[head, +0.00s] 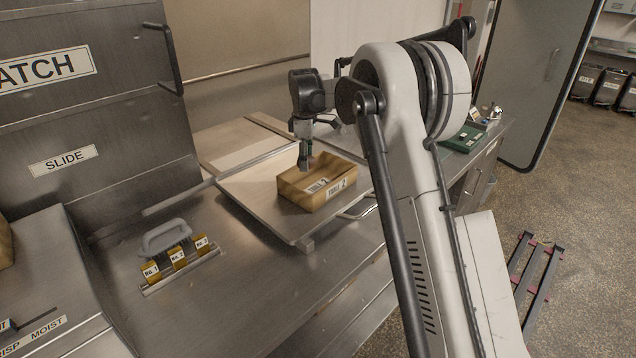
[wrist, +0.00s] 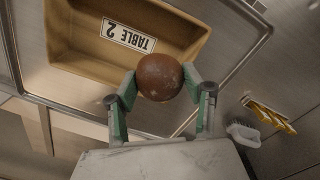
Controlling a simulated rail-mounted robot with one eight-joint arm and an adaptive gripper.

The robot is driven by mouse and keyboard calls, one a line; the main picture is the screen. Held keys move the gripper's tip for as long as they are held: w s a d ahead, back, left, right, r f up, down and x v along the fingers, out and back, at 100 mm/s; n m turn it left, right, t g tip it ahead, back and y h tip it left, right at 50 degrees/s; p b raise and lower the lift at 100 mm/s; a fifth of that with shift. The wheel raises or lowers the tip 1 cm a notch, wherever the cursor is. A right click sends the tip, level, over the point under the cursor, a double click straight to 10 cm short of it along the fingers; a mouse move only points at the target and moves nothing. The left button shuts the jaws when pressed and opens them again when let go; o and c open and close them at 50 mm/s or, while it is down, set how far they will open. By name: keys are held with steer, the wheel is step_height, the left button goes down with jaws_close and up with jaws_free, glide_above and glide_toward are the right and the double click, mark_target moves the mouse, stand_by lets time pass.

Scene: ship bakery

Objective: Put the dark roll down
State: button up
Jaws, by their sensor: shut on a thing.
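The dark roll (wrist: 160,77) is a round brown ball between the fingertips of my gripper (wrist: 161,84) in the wrist view. My gripper is shut on it. In the wrist view the roll overlaps the near edge of a tan box (wrist: 85,55) labelled TABLE 2; I cannot tell its height above the box. In the head view my gripper (head: 305,160) points down at the back left side of the box (head: 292,190), and the roll cannot be made out there. The inside of the box that shows in the wrist view looks empty.
The box stands on a metal tray (head: 240,187) on the steel counter. A steel cabinet (head: 90,130) marked SLIDE rises at left. A green item (head: 462,139) lies at the right end.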

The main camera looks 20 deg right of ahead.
mark_target(305, 188)
steer(key=shift+w+a+f+n, duration=0.25)
steer(key=shift+w+f+n, duration=0.2)
steer(key=shift+f, duration=0.3)
step_height(305, 188, down, 10)
steer(key=shift+r+p, duration=0.1)
steer(key=shift+p, duration=0.75)
steer(key=shift+f, duration=0.2)
steer(key=o, duration=0.7)
steer(key=shift+c, duration=0.2)
steer(key=shift+o, duration=0.8)
